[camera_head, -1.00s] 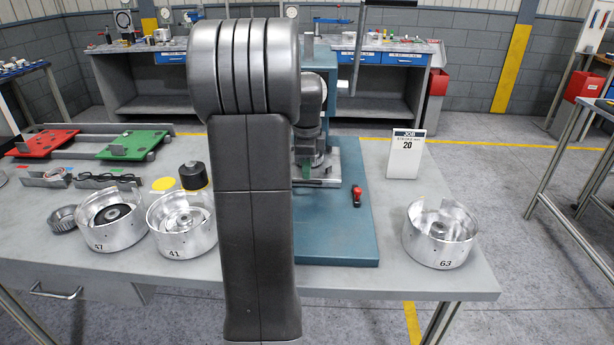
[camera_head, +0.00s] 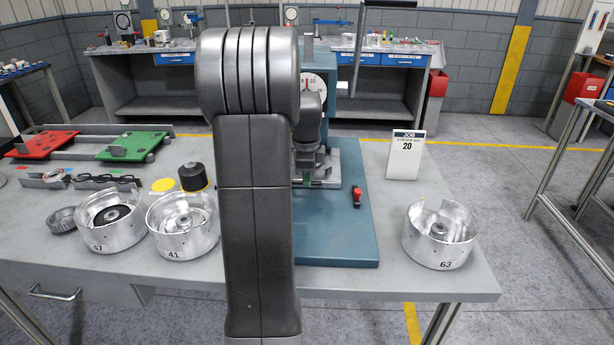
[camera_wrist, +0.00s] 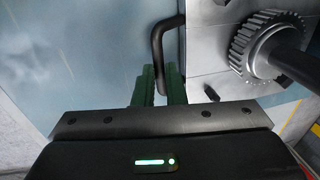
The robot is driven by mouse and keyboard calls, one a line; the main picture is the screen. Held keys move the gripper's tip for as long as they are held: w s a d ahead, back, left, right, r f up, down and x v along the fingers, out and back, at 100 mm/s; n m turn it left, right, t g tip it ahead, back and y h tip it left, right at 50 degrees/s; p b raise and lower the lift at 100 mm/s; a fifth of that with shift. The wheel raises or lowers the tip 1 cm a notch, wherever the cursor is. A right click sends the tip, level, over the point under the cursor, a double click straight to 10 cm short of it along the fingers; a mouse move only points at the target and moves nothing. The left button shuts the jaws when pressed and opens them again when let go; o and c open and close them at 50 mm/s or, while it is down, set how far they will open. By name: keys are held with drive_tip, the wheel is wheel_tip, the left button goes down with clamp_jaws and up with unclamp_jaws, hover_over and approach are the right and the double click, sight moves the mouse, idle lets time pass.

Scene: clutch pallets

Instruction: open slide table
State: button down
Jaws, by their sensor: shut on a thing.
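The slide table (camera_head: 351,160) is the pale metal plate on the teal press base (camera_head: 335,235) in the head view, partly hidden by my arm. In the wrist view its metal surface (camera_wrist: 205,65) is at the upper right. A black bent-bar handle (camera_wrist: 157,38) runs from its edge. My gripper (camera_wrist: 160,82) has green fingers, which are shut on the handle's lower end. A toothed gear (camera_wrist: 255,45) on a dark shaft sits over the plate beside the handle.
Metal drums numbered 47 (camera_head: 112,235), 41 (camera_head: 183,240) and 63 (camera_head: 440,250) stand along the bench's front. A red-and-black object (camera_head: 357,195) lies on the base's right side. A job sign (camera_head: 405,160) stands further right. Bare bench lies between base and drum 63.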

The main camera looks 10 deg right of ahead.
drive_tip(key=s+a+b, duration=0.1)
drive_tip(key=s+a, duration=0.2)
drive_tip(key=s, duration=0.8)
drive_tip(key=s+a, duration=0.3)
drive_tip(key=s, duration=0.8)
drive_tip(key=shift+s+a+b, duration=0.15)
drive_tip(key=shift+a+b, duration=0.1)
drive_tip(key=shift+b, duration=0.15)
drive_tip(key=c, duration=1.5)
unclamp_jaws()
drive_tip(key=shift+r, duration=0.1)
drive_tip(key=r, duration=0.4)
drive_tip(key=s+r+p, duration=0.1)
drive_tip(key=r, duration=0.4)
drive_tip(key=s+r+p, duration=0.1)
drive_tip(key=r, duration=0.3)
drive_tip(key=shift+s+a+r, duration=0.2)
drive_tip(key=shift+a, duration=0.15)
drive_tip(key=shift+f, duration=0.1)
drive_tip(key=w+f, duration=0.1)
drive_tip(key=f, duration=0.3)
drive_tip(key=w+f+b, duration=0.1)
drive_tip(key=f, duration=0.4)
drive_tip(key=f+b, duration=0.1)
drive_tip(key=f, duration=0.3)
drive_tip(key=shift+w+d+f, duration=0.2)
drive_tip(key=shift+w+d, duration=0.2)
